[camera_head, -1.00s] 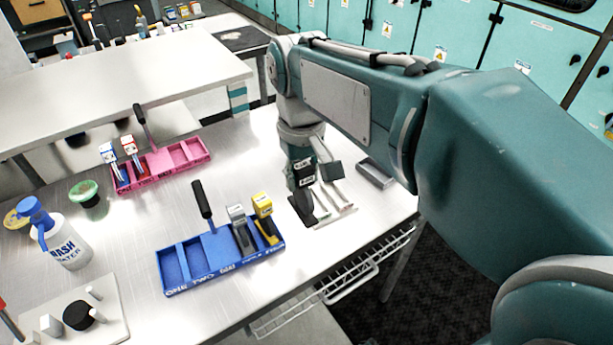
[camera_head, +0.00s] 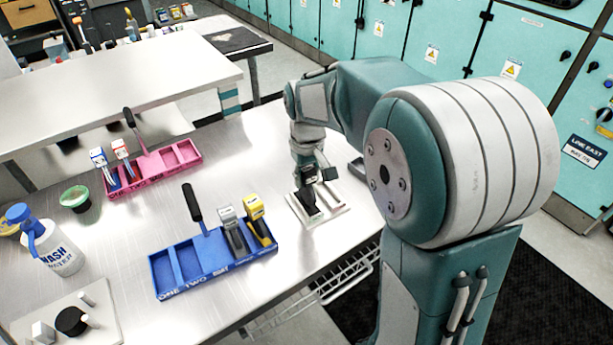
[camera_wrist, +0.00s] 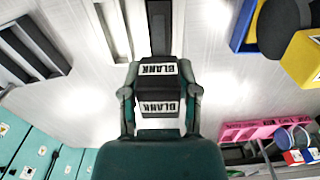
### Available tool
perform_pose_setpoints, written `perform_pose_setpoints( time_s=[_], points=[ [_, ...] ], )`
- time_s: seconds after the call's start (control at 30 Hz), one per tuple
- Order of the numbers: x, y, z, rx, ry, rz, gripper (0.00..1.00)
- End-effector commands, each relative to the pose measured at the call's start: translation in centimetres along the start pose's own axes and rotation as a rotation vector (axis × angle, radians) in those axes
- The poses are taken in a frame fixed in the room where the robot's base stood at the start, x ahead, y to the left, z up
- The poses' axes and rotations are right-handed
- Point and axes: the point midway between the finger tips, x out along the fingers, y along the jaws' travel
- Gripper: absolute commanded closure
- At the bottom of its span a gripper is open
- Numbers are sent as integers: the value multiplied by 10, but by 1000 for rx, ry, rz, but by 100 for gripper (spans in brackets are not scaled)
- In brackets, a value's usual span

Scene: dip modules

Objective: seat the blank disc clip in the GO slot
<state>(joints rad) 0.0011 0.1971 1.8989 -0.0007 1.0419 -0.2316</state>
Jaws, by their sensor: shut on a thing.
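The blank disc clip (camera_wrist: 158,84) is black with white BLANK labels. In the wrist view it sits between both fingers of my gripper (camera_wrist: 159,97), which is shut on it; its dark lower part (camera_wrist: 159,28) reaches to the top edge. In the head view my gripper (camera_head: 310,174) is over a pale slotted holder (camera_head: 332,208), with the clip's dark foot (camera_head: 307,202) at or just above it; contact is unclear. A blue slotted tray (camera_head: 213,277) stands to the left. I cannot make out a GO label.
The blue tray holds a grey clip (camera_head: 232,228), a yellow clip (camera_head: 256,216) and a black-handled tool (camera_head: 194,204). A pink tray (camera_head: 155,177) stands behind. A wash bottle (camera_head: 55,250) is at left. Bare table lies between the trays.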

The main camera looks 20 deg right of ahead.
Motion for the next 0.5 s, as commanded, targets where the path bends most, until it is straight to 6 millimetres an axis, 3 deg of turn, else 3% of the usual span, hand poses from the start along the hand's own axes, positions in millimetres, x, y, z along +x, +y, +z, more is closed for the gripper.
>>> perform_pose_setpoints(
  time_s=[0.23,0.27,0.3,0.33,0.5],
  points=[
    [3,-1,0,-1,-1,0,100],
    [3,-1,0,-1,-2,0,51],
    [3,-1,0,-1,-2,0,33],
    [3,-1,0,-1,-2,0,25],
    [2,-1,0,0,-2,0,25]
  ],
)
